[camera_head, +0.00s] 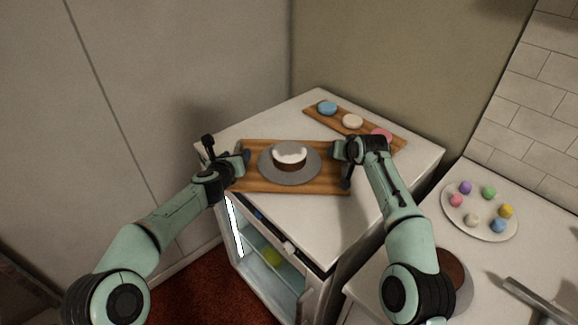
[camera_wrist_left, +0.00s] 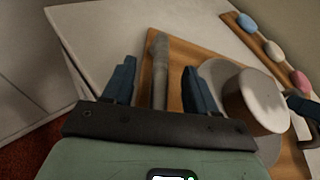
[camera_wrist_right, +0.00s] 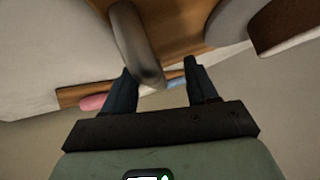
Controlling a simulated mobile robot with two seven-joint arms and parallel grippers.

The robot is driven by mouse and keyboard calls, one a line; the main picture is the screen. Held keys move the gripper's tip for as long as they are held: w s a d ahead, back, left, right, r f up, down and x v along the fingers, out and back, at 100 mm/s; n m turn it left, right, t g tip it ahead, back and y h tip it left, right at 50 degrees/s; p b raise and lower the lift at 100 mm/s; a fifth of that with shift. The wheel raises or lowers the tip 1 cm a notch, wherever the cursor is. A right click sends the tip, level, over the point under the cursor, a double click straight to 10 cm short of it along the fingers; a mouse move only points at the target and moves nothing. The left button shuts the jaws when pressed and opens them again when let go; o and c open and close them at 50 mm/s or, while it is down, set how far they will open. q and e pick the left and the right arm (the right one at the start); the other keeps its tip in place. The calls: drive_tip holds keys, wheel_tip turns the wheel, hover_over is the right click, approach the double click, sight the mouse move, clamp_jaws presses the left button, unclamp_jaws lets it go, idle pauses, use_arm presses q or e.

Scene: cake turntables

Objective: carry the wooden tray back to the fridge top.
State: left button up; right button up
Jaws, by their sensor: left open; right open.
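The wooden tray (camera_head: 260,184) lies on the white fridge top (camera_head: 300,212), near its front edge. It carries a grey round turntable (camera_head: 268,175) with a white-topped brown cake (camera_head: 290,157) on it. My left gripper (camera_head: 240,161) is at the tray's left end, open; in the left wrist view a grey handle (camera_wrist_left: 160,68) stands between its fingers (camera_wrist_left: 157,78). My right gripper (camera_head: 346,162) is at the right end, open; in the right wrist view the other grey handle (camera_wrist_right: 136,45) reaches between its fingers (camera_wrist_right: 158,70). The right gripper hides part of that end.
A narrow wooden board (camera_head: 336,120) with blue, cream and pink rounds lies behind the tray. The fridge's lit interior (camera_head: 268,262) shows below. At right, a counter (camera_head: 540,240) holds a plate (camera_head: 480,232) of several coloured balls. Walls close off the back.

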drive_tip(key=shift+r, duration=0.1)
use_arm(q)
drive_tip(key=v, duration=1.1)
use_arm(e)
drive_tip(key=v, duration=1.2)
